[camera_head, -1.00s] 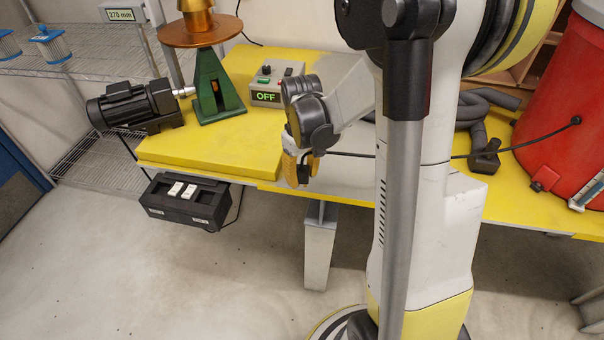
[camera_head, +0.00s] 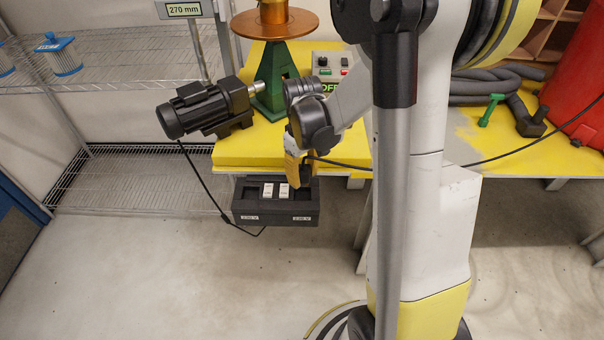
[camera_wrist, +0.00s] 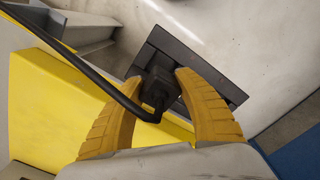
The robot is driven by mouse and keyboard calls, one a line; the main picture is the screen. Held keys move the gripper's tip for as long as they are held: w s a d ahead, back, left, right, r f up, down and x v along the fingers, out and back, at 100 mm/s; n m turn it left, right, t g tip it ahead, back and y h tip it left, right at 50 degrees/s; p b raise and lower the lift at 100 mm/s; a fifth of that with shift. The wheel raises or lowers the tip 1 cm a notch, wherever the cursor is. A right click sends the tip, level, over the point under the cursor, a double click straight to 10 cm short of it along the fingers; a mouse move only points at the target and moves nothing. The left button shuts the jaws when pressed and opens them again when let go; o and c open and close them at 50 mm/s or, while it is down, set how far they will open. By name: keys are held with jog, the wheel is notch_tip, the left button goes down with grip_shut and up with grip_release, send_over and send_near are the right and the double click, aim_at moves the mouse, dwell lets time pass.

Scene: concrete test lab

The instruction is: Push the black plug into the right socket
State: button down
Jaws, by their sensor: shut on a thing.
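My gripper (camera_head: 298,178) has yellow fingers and is shut on the black plug (camera_wrist: 158,88), whose black cable runs off to one side. The wrist view shows the plug between the two fingertips (camera_wrist: 158,76). The black socket box (camera_head: 275,217) hangs at the front edge of the yellow table, with two white switches (camera_head: 276,190) on top and a labelled dark recess on each side. My gripper is over the right part of the box and partly hides the right socket. The box also shows behind the plug in the wrist view (camera_wrist: 222,84). I cannot tell whether the plug touches the socket.
A black motor (camera_head: 205,108), a green stand (camera_head: 275,80) and a control box (camera_head: 333,66) are on or beside the yellow table (camera_head: 235,150). Wire shelves (camera_head: 140,180) stand left. Open floor lies in front.

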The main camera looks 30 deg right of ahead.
aim_at(302, 198)
jog(key=shift+w+a+f, duration=0.1)
jog(key=shift+a+f, duration=0.1)
jog(key=shift+d+f+b, duration=0.15)
jog(key=shift+f+b, duration=0.35)
jog(key=shift+b, duration=0.05)
jog(key=shift+f+b, duration=0.8)
jog(key=shift+f, duration=0.45)
jog(key=shift+f+b, duration=0.75)
jog(key=shift+b, duration=0.1)
jog(key=c, duration=0.8)
grip_release()
jog(key=shift+r+p, duration=1.9)
jog(key=shift+r, duration=0.65)
